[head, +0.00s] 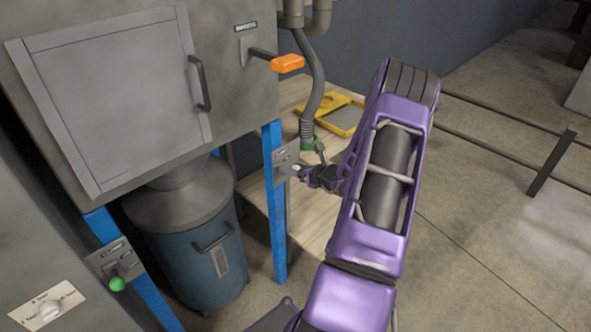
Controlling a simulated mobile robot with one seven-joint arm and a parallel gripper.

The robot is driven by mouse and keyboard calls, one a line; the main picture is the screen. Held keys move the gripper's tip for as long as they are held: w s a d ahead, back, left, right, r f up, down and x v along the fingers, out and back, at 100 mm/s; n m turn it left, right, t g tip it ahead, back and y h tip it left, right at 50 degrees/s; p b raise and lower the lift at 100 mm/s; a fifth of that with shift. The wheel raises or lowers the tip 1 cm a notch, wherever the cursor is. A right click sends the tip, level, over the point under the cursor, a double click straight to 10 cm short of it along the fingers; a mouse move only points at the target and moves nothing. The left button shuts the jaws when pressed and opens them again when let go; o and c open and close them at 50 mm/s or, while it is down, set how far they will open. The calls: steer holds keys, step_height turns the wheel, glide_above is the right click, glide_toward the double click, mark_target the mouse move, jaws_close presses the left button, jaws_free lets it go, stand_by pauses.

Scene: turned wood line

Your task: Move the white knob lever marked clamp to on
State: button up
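Any label on that plate is too small to read. My gripper (304,174) is at the end of my purple arm, just right of the white knob, with its tip close to or touching it. I cannot tell whether the fingers are around the knob or beside it, or whether they are open or shut. My wrist hides part of this area, and the lever's position is hard to make out.
An orange-handled lever (287,63) juts from the grey cabinet (130,95) above. A blue drum (195,260) stands under the cabinet. A grey hose (315,85) hangs behind my gripper.

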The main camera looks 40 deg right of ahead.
steer(key=shift+o, duration=0.2)
steer(key=shift+s+d+f, duration=0.1)
steer(key=shift+s, duration=0.05)
steer(key=shift+s, duration=0.1)
steer(key=shift+s, duration=0.25)
steer(key=v, duration=1.6)
steer(key=shift+s+r, duration=0.3)
steer(key=shift+r, duration=0.05)
